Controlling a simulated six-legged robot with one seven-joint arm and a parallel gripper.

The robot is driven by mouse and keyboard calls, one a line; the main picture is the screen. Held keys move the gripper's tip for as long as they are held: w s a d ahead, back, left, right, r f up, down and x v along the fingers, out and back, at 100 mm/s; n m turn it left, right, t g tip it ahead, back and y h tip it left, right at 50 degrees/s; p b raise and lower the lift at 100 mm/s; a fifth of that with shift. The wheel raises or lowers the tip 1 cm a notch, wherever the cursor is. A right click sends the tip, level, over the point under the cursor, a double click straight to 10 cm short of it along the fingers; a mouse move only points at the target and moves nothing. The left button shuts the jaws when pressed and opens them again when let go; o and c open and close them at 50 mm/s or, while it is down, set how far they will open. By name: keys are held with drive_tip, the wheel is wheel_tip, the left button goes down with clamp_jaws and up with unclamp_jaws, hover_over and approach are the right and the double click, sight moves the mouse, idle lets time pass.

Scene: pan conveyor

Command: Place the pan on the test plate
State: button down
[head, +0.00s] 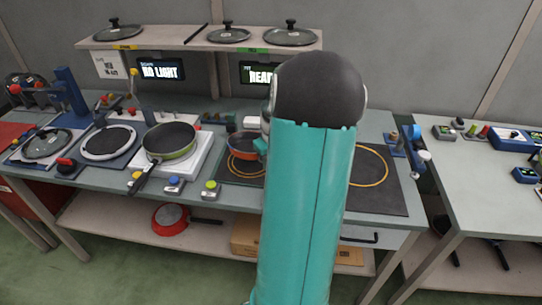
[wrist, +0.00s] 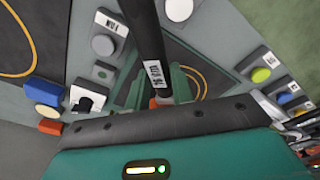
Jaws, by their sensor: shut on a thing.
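A small orange pan (head: 240,146) with a dark inside is in the middle of the bench, over or on a dark mat with orange rings (head: 232,170). My gripper (head: 262,147) is at its right side, mostly hidden by my arm. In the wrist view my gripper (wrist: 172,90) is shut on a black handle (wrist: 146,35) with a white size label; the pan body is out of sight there. A larger green-rimmed pan (head: 170,140) sits on a white square plate (head: 200,160) to the left. I cannot tell which surface is the test plate.
Buttons (head: 174,184) line the front edge. Lids stand on the shelf (head: 180,40) above. A second ringed mat (head: 390,190) at right looks empty. A red pan (head: 170,218) is below.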

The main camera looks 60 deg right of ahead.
drive_tip(key=shift+f, duration=3.2)
drive_tip(key=c, duration=1.1)
unclamp_jaws()
